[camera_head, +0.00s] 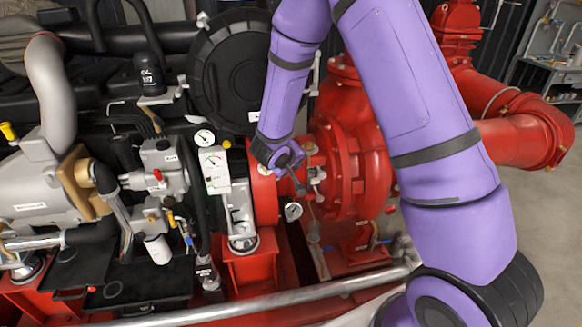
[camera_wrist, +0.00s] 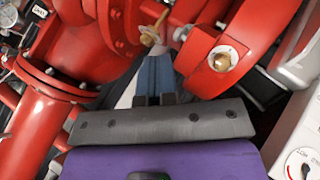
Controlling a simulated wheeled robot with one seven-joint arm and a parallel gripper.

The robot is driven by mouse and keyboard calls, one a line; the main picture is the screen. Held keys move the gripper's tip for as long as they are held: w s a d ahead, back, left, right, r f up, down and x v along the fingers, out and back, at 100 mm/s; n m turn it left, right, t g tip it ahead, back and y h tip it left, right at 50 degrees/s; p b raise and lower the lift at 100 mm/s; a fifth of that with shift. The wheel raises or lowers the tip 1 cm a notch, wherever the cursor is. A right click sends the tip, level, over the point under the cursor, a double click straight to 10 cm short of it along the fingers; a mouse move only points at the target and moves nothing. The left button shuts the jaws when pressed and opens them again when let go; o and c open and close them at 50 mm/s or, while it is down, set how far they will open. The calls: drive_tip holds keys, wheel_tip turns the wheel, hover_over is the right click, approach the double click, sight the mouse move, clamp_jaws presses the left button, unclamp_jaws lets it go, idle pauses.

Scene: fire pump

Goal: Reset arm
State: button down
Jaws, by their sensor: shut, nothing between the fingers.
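My gripper (camera_head: 291,163) is at the end of my purple arm, in front of the red pump casing (camera_head: 352,160) and to the right of a white gauge panel (camera_head: 215,170). In the wrist view my gripper (camera_wrist: 156,72) shows its two fingers side by side, shut and empty. Their tips point toward a small brass valve (camera_wrist: 153,32) on the red pump. Whether the tips touch anything is hard to tell.
A brass fitting (camera_wrist: 222,60) sits on red metal right of the fingers. A small round gauge (camera_head: 293,211) hangs below my gripper. The grey and black engine (camera_head: 120,150) fills the left. A silver rail (camera_head: 250,303) crosses the front. Open floor (camera_head: 545,220) lies at the right.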

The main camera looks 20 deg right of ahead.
drive_tip(key=shift+s+r, duration=0.95)
drive_tip(key=shift+r, duration=0.15)
drive_tip(key=shift+d+r, duration=0.1)
drive_tip(key=s+d+r+m+g, duration=0.1)
drive_tip(key=s+d+r, duration=0.2)
drive_tip(key=s+r, duration=0.45)
drive_tip(key=s+d+r+m+g, duration=0.2)
drive_tip(key=s+r, duration=0.2)
drive_tip(key=r, duration=0.7)
drive_tip(key=s+a+r+y, duration=0.1)
drive_tip(key=s+r+y, duration=0.1)
drive_tip(key=s, duration=0.4)
drive_tip(key=s+a+r+n+t+y, duration=0.1)
drive_tip(key=s+a+r+y, duration=0.1)
drive_tip(key=s+r, duration=0.3)
drive_tip(key=s+a+r+t+y, duration=0.1)
drive_tip(key=s+a+r+y, duration=0.1)
drive_tip(key=s, duration=0.6)
drive_tip(key=shift+s+r+n+y, duration=0.35)
drive_tip(key=shift+r+n+y, duration=0.05)
drive_tip(key=shift+r+y, duration=0.3)
